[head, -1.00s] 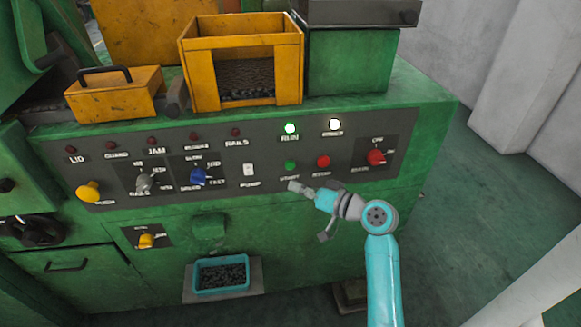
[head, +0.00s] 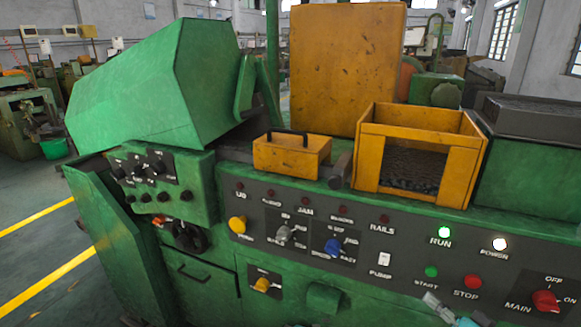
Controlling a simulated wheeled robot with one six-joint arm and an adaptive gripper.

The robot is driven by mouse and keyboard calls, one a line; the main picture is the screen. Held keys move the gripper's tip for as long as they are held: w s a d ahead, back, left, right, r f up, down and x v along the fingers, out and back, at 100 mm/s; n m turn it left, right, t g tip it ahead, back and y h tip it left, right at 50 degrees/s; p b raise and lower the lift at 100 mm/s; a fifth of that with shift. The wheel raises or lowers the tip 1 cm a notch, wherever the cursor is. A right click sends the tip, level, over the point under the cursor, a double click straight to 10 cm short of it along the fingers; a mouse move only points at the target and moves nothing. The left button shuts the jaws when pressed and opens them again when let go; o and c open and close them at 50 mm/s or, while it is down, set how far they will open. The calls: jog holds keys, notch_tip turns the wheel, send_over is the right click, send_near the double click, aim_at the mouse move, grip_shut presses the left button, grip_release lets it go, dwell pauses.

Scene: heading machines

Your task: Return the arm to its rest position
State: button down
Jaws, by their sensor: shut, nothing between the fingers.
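My gripper (head: 432,300) shows at the bottom edge of the head view, right of centre. It is shut and empty. Its grey tip is just below the green START button (head: 431,272) in the picture; I cannot tell whether it touches the panel. Only a bit of the teal arm behind it shows, and the rest is cut off below the frame. The dark control panel (head: 400,262) is on the front of the green heading machine. The green RUN lamp (head: 444,232) and the white POWER lamp (head: 500,244) are lit.
The red STOP button (head: 473,281) and red MAIN switch (head: 545,301) are right of my gripper. Open floor (head: 40,225) with yellow lines lies at the left.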

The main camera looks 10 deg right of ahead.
jog(key=s+a+f+m+g+h, duration=0.2)
jog(key=s+a+f+h, duration=0.2)
jog(key=s+a+f, duration=1.05)
jog(key=s+a+r+n, duration=0.3)
jog(key=s+a, duration=0.1)
jog(key=s, duration=0.7)
jog(key=s+a+r+n, duration=0.3)
jog(key=s+a+n, duration=0.1)
jog(key=s, duration=0.7)
jog(key=shift+s+t+y, duration=0.2)
jog(key=shift+t+y, duration=0.2)
